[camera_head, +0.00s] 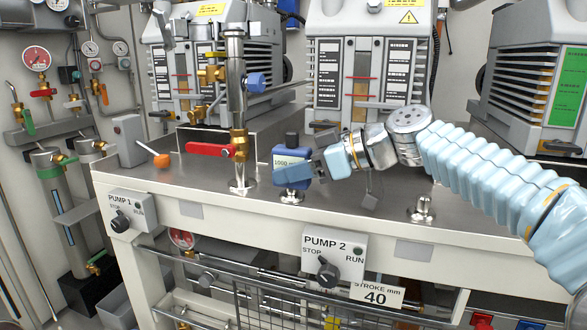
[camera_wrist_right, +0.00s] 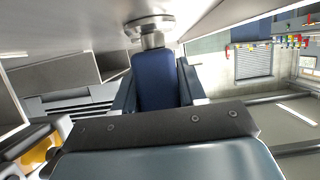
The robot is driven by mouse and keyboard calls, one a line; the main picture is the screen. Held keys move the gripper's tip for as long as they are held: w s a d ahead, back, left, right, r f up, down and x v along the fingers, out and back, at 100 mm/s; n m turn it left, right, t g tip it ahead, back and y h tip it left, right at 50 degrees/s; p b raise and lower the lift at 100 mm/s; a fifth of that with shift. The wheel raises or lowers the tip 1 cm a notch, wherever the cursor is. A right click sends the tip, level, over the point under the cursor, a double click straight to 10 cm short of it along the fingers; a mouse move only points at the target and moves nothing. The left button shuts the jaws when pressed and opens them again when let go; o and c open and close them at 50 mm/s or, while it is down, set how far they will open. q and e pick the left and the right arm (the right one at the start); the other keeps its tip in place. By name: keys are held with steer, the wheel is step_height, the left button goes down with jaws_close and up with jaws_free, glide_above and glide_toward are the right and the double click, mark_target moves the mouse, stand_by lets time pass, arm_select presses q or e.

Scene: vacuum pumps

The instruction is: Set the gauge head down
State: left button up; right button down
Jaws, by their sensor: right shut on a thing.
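The gauge head (camera_head: 290,168) is a blue block with a white "1000" display and a dark cap. It is upright above a silver fitting (camera_head: 292,196) near the bench's front edge. My right gripper (camera_head: 312,170) reaches in from the right and is shut on it. In the right wrist view, the two dark jaws clasp the sides of the blue body (camera_wrist_right: 157,82), with a silver neck and round flange (camera_wrist_right: 150,27) beyond it, close to the grey bench top. I cannot tell whether its weight rests there. My left gripper is not in view.
A vertical valve pipe with a red lever (camera_head: 208,150) stands just left of the gauge head. A bare silver port (camera_head: 421,211) is to the right on the bench (camera_head: 365,225). Pumps stand behind. PUMP 1 (camera_head: 131,212) and PUMP 2 (camera_head: 334,260) switch boxes are on the front.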

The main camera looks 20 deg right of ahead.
steer(key=c, duration=0.6)
jaws_free()
steer(key=shift+o, duration=0.2)
steer(key=p+v, duration=0.1)
steer(key=v, duration=1.2)
steer(key=shift+s+d+p, duration=0.15)
steer(key=shift+d+p, duration=0.15)
steer(key=shift+p, duration=0.05)
steer(key=shift+r, duration=0.15)
jaws_close()
steer(key=p+v, duration=0.4)
steer(key=v, duration=0.8)
stand_by(0.8)
